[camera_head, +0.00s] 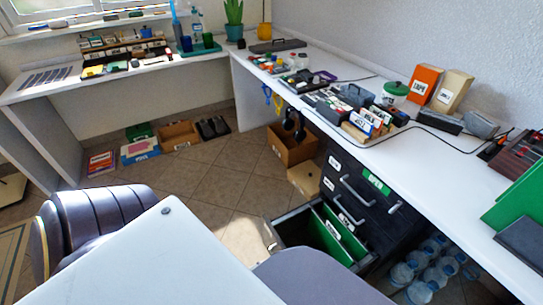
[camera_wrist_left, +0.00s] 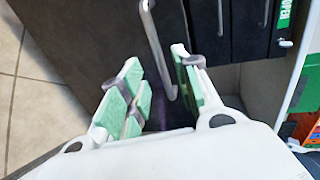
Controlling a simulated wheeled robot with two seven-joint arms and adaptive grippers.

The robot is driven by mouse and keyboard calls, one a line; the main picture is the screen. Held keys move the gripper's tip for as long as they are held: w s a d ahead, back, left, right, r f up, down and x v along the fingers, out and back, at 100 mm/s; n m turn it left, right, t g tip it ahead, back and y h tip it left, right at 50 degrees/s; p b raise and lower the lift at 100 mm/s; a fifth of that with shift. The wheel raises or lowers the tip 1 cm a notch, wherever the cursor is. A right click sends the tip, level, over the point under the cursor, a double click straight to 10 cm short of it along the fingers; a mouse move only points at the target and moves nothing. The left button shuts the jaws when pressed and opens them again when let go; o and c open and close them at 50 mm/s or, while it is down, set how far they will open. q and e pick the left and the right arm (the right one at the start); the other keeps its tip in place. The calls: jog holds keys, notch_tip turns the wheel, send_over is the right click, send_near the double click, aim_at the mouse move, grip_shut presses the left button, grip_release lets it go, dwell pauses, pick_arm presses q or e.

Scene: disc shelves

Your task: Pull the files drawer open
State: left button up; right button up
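The files drawer (camera_head: 276,243) is the bottom drawer of a dark cabinet (camera_head: 370,222) under the desk, at lower right in the head view. It stands pulled out, with green hanging files (camera_head: 338,238) showing inside. In the left wrist view, a long silver handle (camera_wrist_left: 153,35) runs down the nearest dark front. My left gripper (camera_wrist_left: 157,82) has pale green finger pads. Its fingers are apart, and the lower end of the handle shows in the gap between them. I cannot tell whether a finger touches it. Neither gripper can be made out in the head view.
Two upper drawers with silver handles (camera_head: 357,190) appear shut. Water bottles (camera_head: 420,270) stand on the floor right of the cabinet. Cardboard boxes (camera_head: 290,148) are behind it. The white desk (camera_head: 440,160) above is crowded. Tiled floor (camera_head: 215,185) is clear left of the drawer.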

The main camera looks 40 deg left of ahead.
pick_arm(q)
jog(key=v, duration=0.6)
jog(key=shift+s, duration=0.15)
dwell(0.7)
